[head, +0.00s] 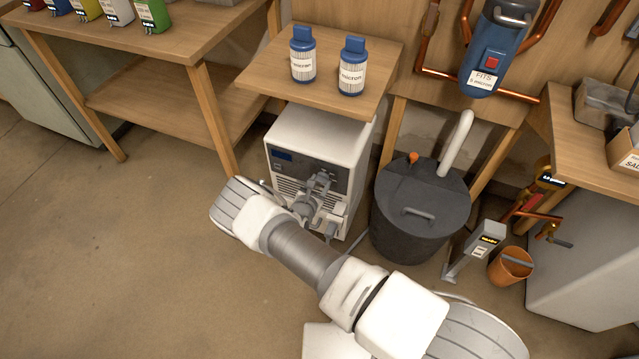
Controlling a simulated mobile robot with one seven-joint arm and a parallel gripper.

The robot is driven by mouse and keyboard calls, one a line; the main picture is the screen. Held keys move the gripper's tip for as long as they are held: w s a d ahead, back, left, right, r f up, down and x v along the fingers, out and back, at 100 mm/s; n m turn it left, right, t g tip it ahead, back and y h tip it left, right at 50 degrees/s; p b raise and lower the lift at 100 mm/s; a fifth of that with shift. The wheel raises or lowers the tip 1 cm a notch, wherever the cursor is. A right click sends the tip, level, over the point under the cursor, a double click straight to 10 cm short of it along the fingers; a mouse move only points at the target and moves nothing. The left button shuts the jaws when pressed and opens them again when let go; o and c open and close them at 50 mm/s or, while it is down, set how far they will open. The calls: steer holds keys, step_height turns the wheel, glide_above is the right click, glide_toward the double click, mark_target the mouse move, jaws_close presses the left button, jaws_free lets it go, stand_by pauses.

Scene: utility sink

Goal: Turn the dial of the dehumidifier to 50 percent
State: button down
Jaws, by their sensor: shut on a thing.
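The dehumidifier (345,135) is a white box with a dark front panel, a small blue display (284,156) and vent slats. It stands on the floor under a small wooden shelf. My gripper (322,180) is at the right part of its front panel, shut on what appears to be the dial. The dial itself is mostly hidden behind my fingers, so its setting and the percent marks cannot be read. My arm reaches in from the lower right and covers the lower front of the dehumidifier.
A dark lidded tub (425,200) with a pale pipe stands close to the right of the dehumidifier. Two blue bottles (303,55) sit on the shelf (270,75) above. An orange bucket (511,266) is farther right. The floor (120,250) at left is clear.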

steer(key=shift+f, duration=0.1)
steer(key=n+b, duration=0.1)
steer(key=h+b, duration=0.1)
steer(key=b, duration=0.1)
steer(key=shift+a+f+n, duration=0.2)
steer(key=shift+n, duration=0.2)
steer(key=n+h+b, duration=0.1)
steer(key=b, duration=0.2)
steer(key=shift+a+f+n+g, duration=0.1)
steer(key=shift+n+g, duration=0.2)
steer(key=shift+g, duration=0.1)
steer(key=n+h+b, duration=0.2)
steer(key=n+b, duration=0.1)
steer(key=b, duration=0.1)
steer(key=shift+w+a, duration=0.1)
steer(key=shift+a, duration=0.05)
steer(key=shift+r+h, duration=0.2)
steer(key=shift+h, duration=0.1)
steer(key=shift+c, duration=1.4)
jaws_free()
steer(key=p+v, duration=0.4)
steer(key=v, duration=1.3)
steer(key=shift+r, duration=0.2)
